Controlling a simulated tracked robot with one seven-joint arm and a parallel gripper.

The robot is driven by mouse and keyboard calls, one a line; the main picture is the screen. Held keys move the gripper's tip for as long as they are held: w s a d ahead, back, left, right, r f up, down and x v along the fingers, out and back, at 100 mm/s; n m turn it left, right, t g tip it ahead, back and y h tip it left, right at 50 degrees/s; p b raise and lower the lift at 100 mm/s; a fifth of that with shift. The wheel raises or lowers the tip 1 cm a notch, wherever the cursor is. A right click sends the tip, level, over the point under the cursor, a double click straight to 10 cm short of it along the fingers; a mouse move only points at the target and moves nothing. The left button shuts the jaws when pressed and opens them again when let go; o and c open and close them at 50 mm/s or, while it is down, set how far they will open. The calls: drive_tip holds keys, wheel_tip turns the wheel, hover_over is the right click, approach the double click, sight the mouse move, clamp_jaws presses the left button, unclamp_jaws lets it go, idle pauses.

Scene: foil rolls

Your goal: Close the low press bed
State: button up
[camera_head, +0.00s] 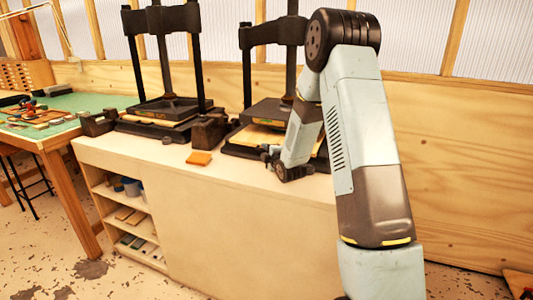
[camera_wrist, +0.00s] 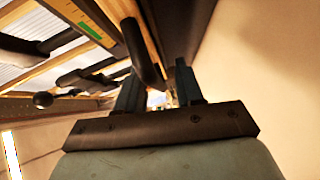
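Two dark presses stand on the bench. The right press (camera_head: 268,112) has a dark plate above a pale board (camera_head: 255,137), which lies on a low dark bed (camera_head: 236,151) near the bench top. My arm hides the bed's right part. My gripper (camera_head: 282,168) is low at the front of this bed. In the wrist view, its two fingers (camera_wrist: 158,88) stand apart, and a dark curved bar (camera_wrist: 145,50) runs down between them. I cannot tell whether the fingers touch the bar. The left press (camera_head: 165,108) also has a plate over a pale board.
The bench (camera_head: 235,205) has a small orange block (camera_head: 199,158) on its top, left of my gripper. Dark blocks (camera_head: 209,131) stand beside the left press. Open shelves (camera_head: 130,215) are in the bench's left end. A table with a green mat (camera_head: 95,101) stands at left.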

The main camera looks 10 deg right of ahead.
clamp_jaws()
idle(0.3)
idle(0.3)
